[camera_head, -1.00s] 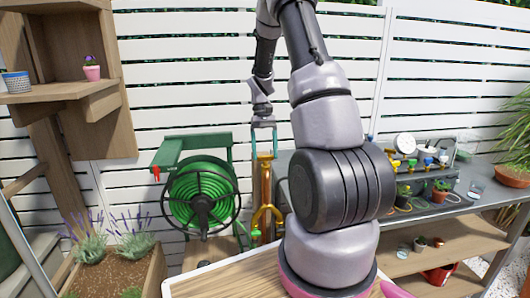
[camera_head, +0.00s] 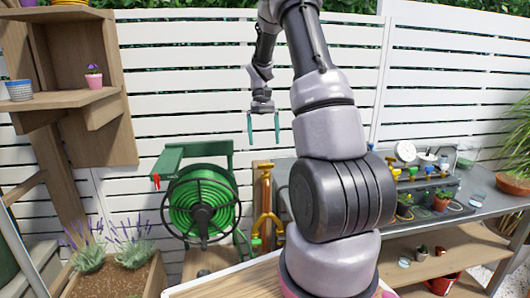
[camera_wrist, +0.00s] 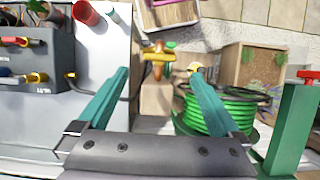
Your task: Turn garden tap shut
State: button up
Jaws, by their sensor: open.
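The garden tap is a brass-yellow fitting (camera_head: 266,222) on an upright post (camera_head: 265,183), to the right of the hose reel. In the wrist view the yellow tap (camera_wrist: 157,58) shows beyond and between my fingers, above the tan post (camera_wrist: 156,98). My gripper (camera_head: 263,138) is open and empty. Its two teal fingers point down, above the post's top, with a gap between them and it. The wrist view also shows the open fingers (camera_wrist: 160,74) with nothing between them. I cannot tell the tap's exact turn position.
The green hose reel (camera_head: 201,202) stands just left of the post. A grey bench (camera_head: 470,212) with small taps and pots is on the right. A planter with lavender (camera_head: 128,272) is at lower left. The white fence (camera_head: 190,90) is behind.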

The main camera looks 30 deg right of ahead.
jog(key=shift+v, duration=1.5)
jog(key=s+a+r+t, duration=0.3)
jog(key=s+a+r, duration=0.15)
jog(key=r, duration=0.25)
jog(key=s+a+r+t, duration=0.2)
jog(key=s+a+r, duration=0.1)
jog(key=s+r, duration=0.25)
jog(key=s+a+r+t, duration=0.2)
jog(key=s+a+t, duration=0.1)
jog(key=s, duration=0.4)
jog(key=s+a+r+t, duration=0.3)
jog(key=s+a, duration=0.1)
jog(key=s, duration=0.3)
jog(key=shift+m+y, duration=0.4)
jog(key=shift+a, duration=0.1)
